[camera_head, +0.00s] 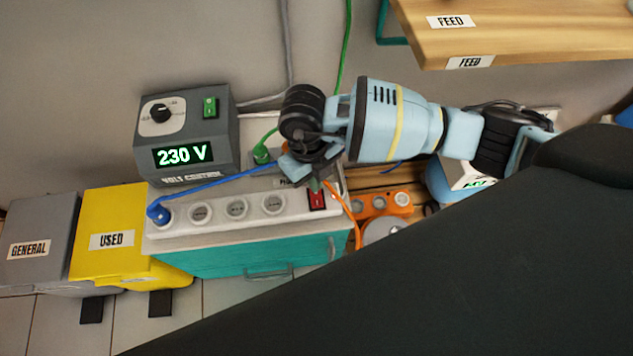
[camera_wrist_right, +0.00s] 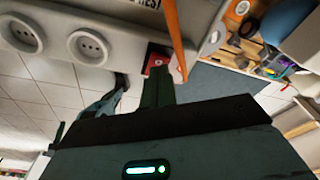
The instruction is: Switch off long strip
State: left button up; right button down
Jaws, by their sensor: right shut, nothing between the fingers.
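The long strip (camera_head: 216,217) is a white power strip with a row of round sockets, lying on top of a teal cabinet. A blue plug sits in its left end. Its red rocker switch (camera_head: 317,201) is at the right end and also shows in the right wrist view (camera_wrist_right: 158,58). My right gripper (camera_head: 316,184) is shut and empty, with its fingertips right at the switch and partly covering it. In the right wrist view the fingertips (camera_wrist_right: 158,75) overlap the switch's lower edge; I cannot tell whether they touch. The switch's position is unclear. My left gripper is not in view.
A grey voltage box (camera_head: 187,135) reading 230 V stands behind the strip, with a green switch. An orange cable (camera_wrist_right: 173,35) runs close beside the fingers. An orange socket unit (camera_head: 384,203) lies to the right. Yellow (camera_head: 133,213) and grey bins (camera_head: 38,222) stand left.

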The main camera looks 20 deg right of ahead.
jog(key=shift+f, duration=0.25)
dwell(0.6)
jog(key=shift+f, duration=0.25)
